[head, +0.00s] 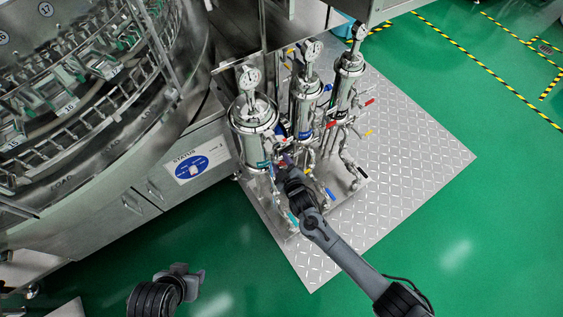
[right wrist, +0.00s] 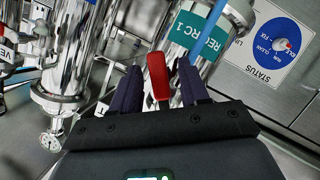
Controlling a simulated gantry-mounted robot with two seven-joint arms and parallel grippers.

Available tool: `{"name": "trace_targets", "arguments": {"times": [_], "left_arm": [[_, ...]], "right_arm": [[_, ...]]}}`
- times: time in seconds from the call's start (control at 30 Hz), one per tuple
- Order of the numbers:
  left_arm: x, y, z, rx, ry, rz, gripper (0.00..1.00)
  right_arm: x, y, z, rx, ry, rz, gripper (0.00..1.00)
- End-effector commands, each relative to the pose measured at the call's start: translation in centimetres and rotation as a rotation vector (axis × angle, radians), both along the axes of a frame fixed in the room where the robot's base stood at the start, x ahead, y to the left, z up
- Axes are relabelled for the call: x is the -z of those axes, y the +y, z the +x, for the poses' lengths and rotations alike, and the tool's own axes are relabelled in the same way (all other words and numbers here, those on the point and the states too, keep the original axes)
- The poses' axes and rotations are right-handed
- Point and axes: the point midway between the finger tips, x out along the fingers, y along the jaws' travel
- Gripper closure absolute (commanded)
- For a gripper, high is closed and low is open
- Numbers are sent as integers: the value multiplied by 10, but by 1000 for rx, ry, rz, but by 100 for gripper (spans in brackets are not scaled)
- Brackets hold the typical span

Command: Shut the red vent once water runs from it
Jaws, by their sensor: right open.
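A red vent handle (right wrist: 158,78) stands between the two dark fingers of my right gripper (right wrist: 158,88) in the right wrist view. The fingers are apart, one on each side of it, with a gap visible on both sides.
Several steel housings with gauges and coloured valve handles stand close together on a diamond-plate platform (head: 400,150). A large rotary washer (head: 100,140) stands at left, with a status sign (head: 192,165) on its cabinet. The green floor (head: 480,230) at right is clear.

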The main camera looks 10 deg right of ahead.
Motion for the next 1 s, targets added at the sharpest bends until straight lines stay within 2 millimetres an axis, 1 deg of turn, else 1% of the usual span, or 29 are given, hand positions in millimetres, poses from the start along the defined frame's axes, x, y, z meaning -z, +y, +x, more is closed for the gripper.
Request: {"name": "trace_targets", "arguments": {"times": [0.17, 0.3, 0.5, 0.6, 0.8, 1.0], "left_arm": [[-17, 0, 0, 0, 0, 0, 55], [-30, 0, 0, -1, 0, -1, 55], [-45, -2, 0, -5, 0, -8, 55], [-49, -3, 0, -8, 0, -12, 55], [-52, -3, 0, -8, 0, -13, 55], [-52, -3, 0, -8, 0, -12, 55]], "right_arm": [[-10, -5, -21, -1, 2, 1, 55], [-18, -11, -44, 0, 3, 0, 55], [-28, -18, -74, -1, 2, 0, 55], [-30, -21, -84, -1, 2, 0, 55], [-33, -24, -95, 0, 0, 0, 55], [-33, -24, -96, 0, 0, 0, 55]]}}
